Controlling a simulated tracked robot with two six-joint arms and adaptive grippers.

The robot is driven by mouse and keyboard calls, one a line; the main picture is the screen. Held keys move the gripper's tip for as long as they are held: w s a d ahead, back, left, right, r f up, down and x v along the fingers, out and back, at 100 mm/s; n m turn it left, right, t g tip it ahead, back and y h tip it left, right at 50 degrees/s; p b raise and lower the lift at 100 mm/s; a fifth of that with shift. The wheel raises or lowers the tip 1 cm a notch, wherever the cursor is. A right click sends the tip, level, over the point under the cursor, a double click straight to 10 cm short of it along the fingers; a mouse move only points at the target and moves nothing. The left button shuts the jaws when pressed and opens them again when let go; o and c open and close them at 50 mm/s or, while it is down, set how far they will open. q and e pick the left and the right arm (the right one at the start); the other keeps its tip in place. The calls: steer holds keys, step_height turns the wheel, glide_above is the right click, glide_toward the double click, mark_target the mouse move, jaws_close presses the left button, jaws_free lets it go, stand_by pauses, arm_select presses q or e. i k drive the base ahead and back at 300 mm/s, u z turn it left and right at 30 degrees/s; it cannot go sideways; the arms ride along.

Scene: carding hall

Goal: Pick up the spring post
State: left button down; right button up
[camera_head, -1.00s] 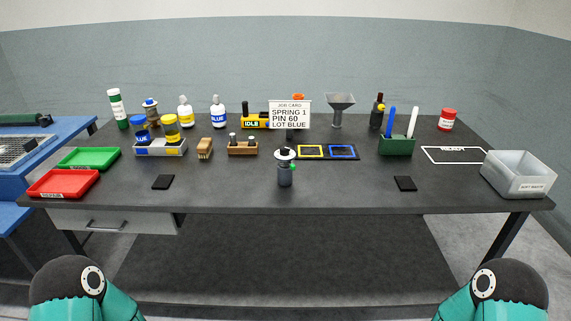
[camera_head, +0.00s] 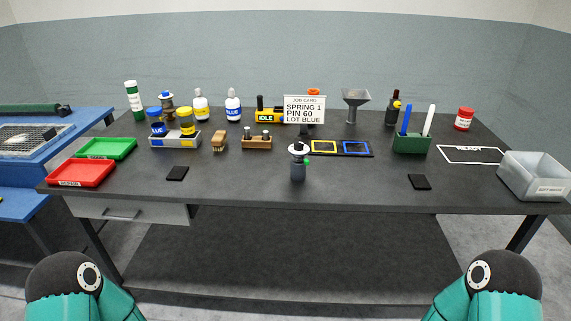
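None of the things on the bench carries a readable spring post label, so I cannot tell for sure which it is. A wooden block (camera_head: 257,144) at the middle of the bench holds two small upright posts (camera_head: 250,132) with pale tops. A dark upright device (camera_head: 298,171) with a white and black top and a green dot stands in front of the job card (camera_head: 304,109), which reads SPRING 1, PIN 60, LOT BLUE. Only my two arms show at the bottom corners. Both grippers are out of view.
The dark bench (camera_head: 235,185) has bare room along its front. A red tray (camera_head: 81,173) and green tray (camera_head: 106,148) lie left. A grey bin (camera_head: 535,176) stands right. Bottles, a funnel (camera_head: 356,99) and a green holder (camera_head: 411,144) stand towards the back.

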mark_target(297, 167)
steer(key=z, duration=0.6)
steer(key=i, duration=0.15)
steer(key=u, duration=2.8)
steer(key=k, duration=1.3)
steer(key=z, duration=0.45)
steer(key=i, duration=0.75)
steer(key=z, duration=0.95)
steer(key=i, duration=1.05)
steer(key=u, duration=0.1)
